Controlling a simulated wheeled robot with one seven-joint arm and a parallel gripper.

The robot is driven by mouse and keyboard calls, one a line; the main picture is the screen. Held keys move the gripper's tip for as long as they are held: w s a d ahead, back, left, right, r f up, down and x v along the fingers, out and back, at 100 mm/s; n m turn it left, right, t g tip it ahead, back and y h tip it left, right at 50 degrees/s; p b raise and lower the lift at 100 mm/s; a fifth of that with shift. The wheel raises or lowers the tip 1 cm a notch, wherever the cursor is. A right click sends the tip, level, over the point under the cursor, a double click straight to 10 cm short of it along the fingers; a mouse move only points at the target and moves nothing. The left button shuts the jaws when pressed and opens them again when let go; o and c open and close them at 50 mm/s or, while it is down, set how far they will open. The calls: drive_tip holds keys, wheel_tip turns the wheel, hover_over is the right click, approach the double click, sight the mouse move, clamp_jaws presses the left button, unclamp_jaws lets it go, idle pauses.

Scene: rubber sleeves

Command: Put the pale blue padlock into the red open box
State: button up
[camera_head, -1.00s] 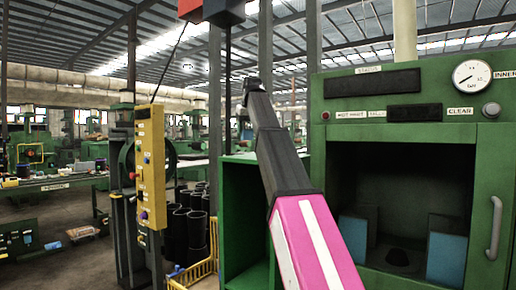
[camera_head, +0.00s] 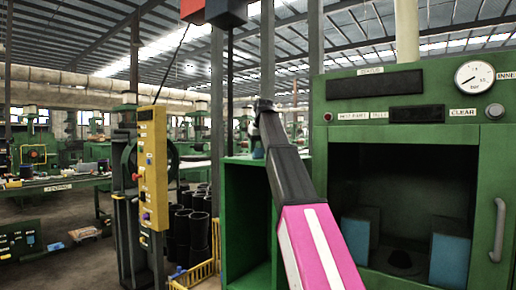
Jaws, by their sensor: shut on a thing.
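My arm rises from the bottom centre, and its dark wrist end stands above the green cabinet. My gripper (camera_head: 257,143) shows only as a small part just left of the forearm, below the wrist. A small pale bluish patch there fits the pale blue padlock (camera_head: 258,153), shut in the jaws. The fingers and most of the padlock are hidden behind my arm or too small to make out.
A green open-fronted cabinet (camera_head: 232,205) stands behind my arm. At right is a large green machine (camera_head: 400,135) with an open chamber holding blue blocks (camera_head: 450,258). A yellow control panel (camera_head: 152,167) hangs at left. A red and black block (camera_head: 222,12) hangs overhead.

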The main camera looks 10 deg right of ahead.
drive_tip(key=shift+f, duration=0.15)
drive_tip(key=o, duration=1.1)
drive_tip(key=shift+c, duration=0.2)
